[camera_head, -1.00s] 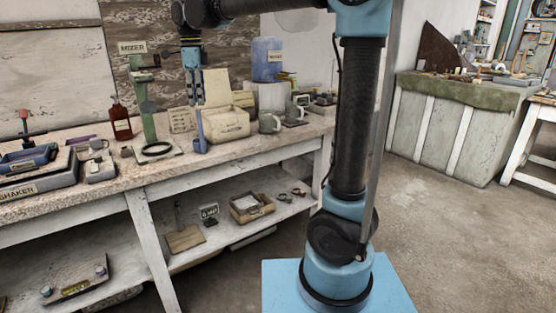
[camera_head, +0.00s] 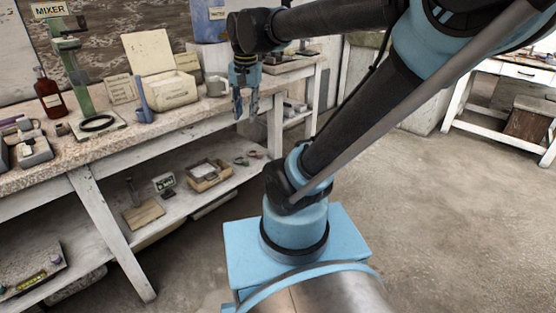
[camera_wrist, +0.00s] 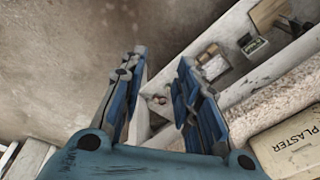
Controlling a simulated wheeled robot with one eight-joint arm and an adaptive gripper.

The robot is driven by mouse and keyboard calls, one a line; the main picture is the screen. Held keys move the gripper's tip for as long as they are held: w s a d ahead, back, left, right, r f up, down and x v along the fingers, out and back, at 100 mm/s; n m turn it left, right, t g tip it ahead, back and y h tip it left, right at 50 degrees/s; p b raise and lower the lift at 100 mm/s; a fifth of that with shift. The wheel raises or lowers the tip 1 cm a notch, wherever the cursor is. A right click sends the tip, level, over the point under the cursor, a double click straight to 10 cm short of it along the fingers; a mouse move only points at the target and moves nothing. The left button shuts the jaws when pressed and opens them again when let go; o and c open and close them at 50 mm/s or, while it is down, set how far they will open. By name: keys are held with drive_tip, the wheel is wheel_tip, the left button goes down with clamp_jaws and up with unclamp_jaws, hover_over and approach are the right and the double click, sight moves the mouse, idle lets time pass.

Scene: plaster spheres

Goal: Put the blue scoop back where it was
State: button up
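The blue scoop (camera_head: 142,100) stands upright on the bench, at the left front of the cream box (camera_head: 173,91) with its raised lid. I cannot tell whether it touches the box. My gripper (camera_head: 245,111) hangs off the front of the bench, well right of the scoop and apart from it. In the wrist view my gripper (camera_wrist: 163,65) has its two blue fingers spread, with nothing between them. The box shows at the right edge of the wrist view with the word PLASTER (camera_wrist: 295,140). The scoop is not visible in the wrist view.
The green mixer stand (camera_head: 75,75), a dark red bottle (camera_head: 48,95) and a black ring (camera_head: 97,123) are left of the scoop. A grey mug (camera_head: 215,86) stands right of the box. A wooden tray (camera_head: 209,175) is on the lower shelf.

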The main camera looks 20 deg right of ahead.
drive_tip(key=s+d+f+n, duration=0.3)
drive_tip(key=s+d+f, duration=0.1)
drive_tip(key=s+f, duration=0.1)
drive_tip(key=s+d+f+n, duration=0.2)
drive_tip(key=s+d+f, duration=0.2)
drive_tip(key=f, duration=0.4)
drive_tip(key=shift+s+f+n+t, duration=0.25)
drive_tip(key=shift+s+n+t, duration=0.1)
drive_tip(key=shift+n+t, duration=0.05)
drive_tip(key=shift+w+f, duration=0.2)
drive_tip(key=shift+w, duration=0.15)
